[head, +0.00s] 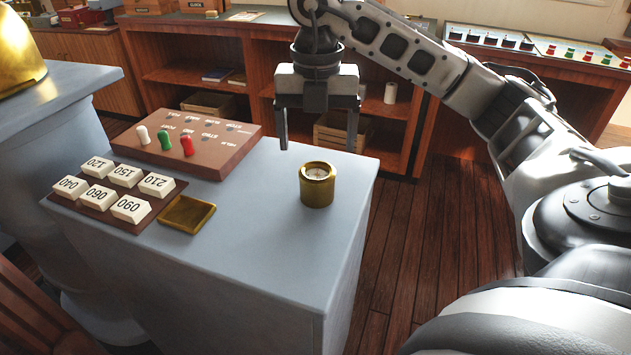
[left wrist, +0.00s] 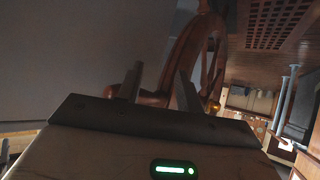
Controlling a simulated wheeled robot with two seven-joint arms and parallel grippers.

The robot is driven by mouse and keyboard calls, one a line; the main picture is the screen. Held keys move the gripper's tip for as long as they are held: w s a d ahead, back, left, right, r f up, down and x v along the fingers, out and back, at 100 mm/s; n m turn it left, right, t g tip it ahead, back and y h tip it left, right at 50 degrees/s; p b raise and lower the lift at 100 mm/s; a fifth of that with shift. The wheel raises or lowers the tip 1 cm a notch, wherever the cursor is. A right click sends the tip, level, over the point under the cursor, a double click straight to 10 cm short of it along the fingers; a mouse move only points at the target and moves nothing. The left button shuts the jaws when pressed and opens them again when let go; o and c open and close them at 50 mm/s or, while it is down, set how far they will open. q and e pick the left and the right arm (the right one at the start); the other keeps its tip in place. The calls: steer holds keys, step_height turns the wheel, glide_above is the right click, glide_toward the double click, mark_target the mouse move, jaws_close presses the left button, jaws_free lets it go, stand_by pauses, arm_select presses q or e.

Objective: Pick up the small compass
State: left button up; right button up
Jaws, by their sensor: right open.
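The small compass (head: 317,186) is a short brass cylinder with a pale dial on top. It stands upright on the grey console top, near its right edge. My right gripper (head: 318,146) is open and points down, above and apart from the compass in the head view, with nothing between its fingers. My left gripper (left wrist: 160,82) shows only in the left wrist view. Its two fingers stand apart with no object seen between them.
On the grey console top (head: 262,246) are a brown panel (head: 215,158) with coloured levers, several white number blocks on a dark board (head: 150,215), and a square brass tray (head: 187,214). Wooden shelves (head: 205,70) stand behind. A wooden wheel (left wrist: 190,50) is near my left gripper.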

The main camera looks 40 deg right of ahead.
mark_target(317, 175)
step_height(317, 175, down, 10)
steer(key=shift+w+d+r, duration=0.15)
steer(key=c, duration=1.2)
